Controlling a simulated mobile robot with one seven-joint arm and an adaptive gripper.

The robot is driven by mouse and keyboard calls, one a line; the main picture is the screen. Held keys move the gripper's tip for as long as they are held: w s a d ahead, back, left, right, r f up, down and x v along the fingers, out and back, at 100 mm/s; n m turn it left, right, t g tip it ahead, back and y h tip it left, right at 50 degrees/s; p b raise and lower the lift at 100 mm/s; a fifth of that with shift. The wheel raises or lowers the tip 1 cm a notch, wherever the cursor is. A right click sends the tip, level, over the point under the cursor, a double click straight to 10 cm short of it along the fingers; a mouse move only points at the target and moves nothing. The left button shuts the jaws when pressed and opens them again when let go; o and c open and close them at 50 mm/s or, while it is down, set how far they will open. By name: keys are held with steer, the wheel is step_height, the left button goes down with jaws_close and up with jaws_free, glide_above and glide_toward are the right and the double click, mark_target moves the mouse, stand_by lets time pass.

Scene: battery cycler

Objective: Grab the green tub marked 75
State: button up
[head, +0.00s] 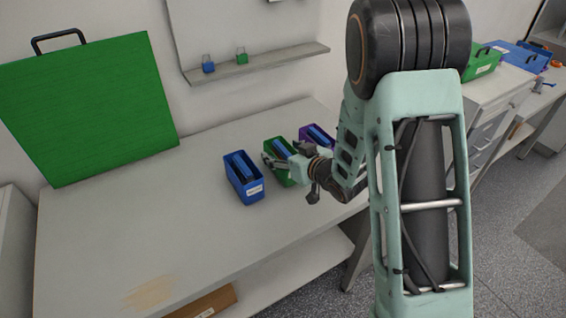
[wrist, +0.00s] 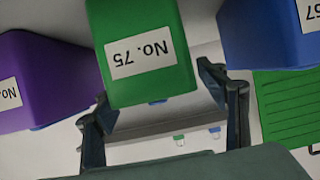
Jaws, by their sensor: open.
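The green tub marked "No. 75" (wrist: 150,82) is at the upper middle of the wrist view, its label upside down in the picture. My gripper (wrist: 165,95) is open, with one finger low on each side of the tub's near end. I cannot tell whether either finger touches it. In the head view the green tub (head: 272,150) stands on the table between a blue and a purple tub, partly hidden by my gripper (head: 270,160).
A blue tub (head: 243,187) stands left of the green one, a purple tub (head: 308,133) right of it. A large green board (head: 90,110) leans on the wall. A shelf (head: 260,65) holds small blue and green items. The table's front left is clear.

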steer(key=c, duration=1.5)
steer(key=shift+r, duration=0.15)
steer(key=shift+c, duration=0.2)
steer(key=shift+w, duration=0.1)
